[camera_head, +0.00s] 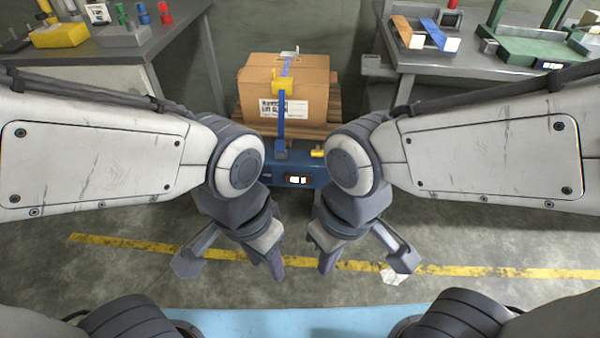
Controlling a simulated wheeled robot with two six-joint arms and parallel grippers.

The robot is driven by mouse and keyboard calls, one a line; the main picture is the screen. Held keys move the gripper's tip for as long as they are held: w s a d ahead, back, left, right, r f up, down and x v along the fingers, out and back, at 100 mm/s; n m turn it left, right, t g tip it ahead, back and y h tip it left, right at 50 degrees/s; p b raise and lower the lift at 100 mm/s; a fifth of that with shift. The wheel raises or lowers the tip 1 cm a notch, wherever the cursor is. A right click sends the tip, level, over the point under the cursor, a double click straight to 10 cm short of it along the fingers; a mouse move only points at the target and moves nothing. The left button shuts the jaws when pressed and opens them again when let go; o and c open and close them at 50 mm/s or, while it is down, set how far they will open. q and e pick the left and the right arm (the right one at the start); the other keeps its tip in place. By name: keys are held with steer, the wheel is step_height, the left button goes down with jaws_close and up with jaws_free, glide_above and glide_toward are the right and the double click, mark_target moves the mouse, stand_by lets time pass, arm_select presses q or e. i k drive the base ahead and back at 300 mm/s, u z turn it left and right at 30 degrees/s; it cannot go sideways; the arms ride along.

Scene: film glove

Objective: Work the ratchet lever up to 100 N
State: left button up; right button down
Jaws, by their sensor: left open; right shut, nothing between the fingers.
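A cardboard box (312,72) stands at the back centre with a blue strap (282,124) running down its front. A yellow ratchet body (285,84) sits on the strap, near the top of the box's front. A small pale metal piece, perhaps the lever (290,53), shows above it at the box top. A blue unit (266,178) below has a small lit display (298,180), too small to read. My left gripper (277,266) is open and empty, pointing down in front of the blue unit. My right gripper (327,264) is shut and empty beside it. Both are well apart from the ratchet.
A wooden pallet (330,127) is under the box. A grey bench (120,50) with coloured parts stands at the left; another bench (400,66) with tools stands at the right. A yellow line (130,243) crosses the floor. A yellow piece (318,153) sits on the blue unit.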

mark_target(318, 152)
steer(key=k, duration=0.65)
steer(key=z, duration=0.5)
steer(key=i, duration=0.7)
steer(key=z, duration=0.5)
steer(key=i, duration=0.7)
steer(key=u, duration=0.7)
steer(key=i, duration=0.8)
steer(key=u, duration=0.7)
